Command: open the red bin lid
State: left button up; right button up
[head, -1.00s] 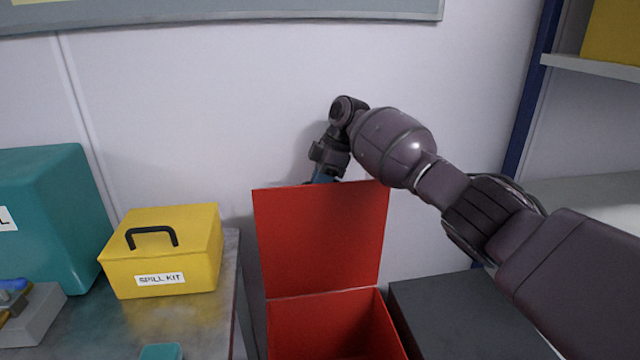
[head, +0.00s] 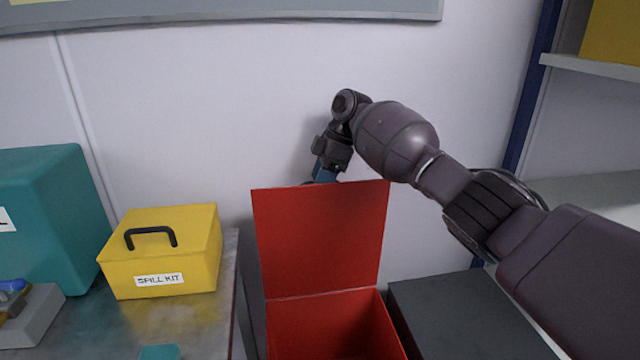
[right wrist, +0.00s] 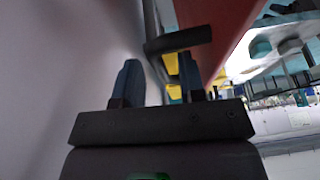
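The red bin (head: 335,325) stands at the bottom middle of the head view, with its inside showing. Its red lid (head: 320,238) stands upright along the back edge. My right gripper (head: 325,176) points down behind the lid's top edge, its fingertips partly hidden by the lid. In the right wrist view my right gripper (right wrist: 158,72) has its two blue fingers apart with nothing between them. A dark bar handle (right wrist: 180,40) lies just beyond the fingertips, close to the red lid (right wrist: 208,30). I cannot tell whether it touches a finger. My left gripper is not in view.
A yellow spill kit box (head: 165,252) and a teal case (head: 55,215) stand on the bench at left. A dark grey box (head: 465,318) is right of the bin. The wall (head: 230,110) is close behind the lid. Shelving (head: 590,68) stands at right.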

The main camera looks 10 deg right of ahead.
jog(key=v, duration=0.9)
jog(key=shift+s, duration=0.1)
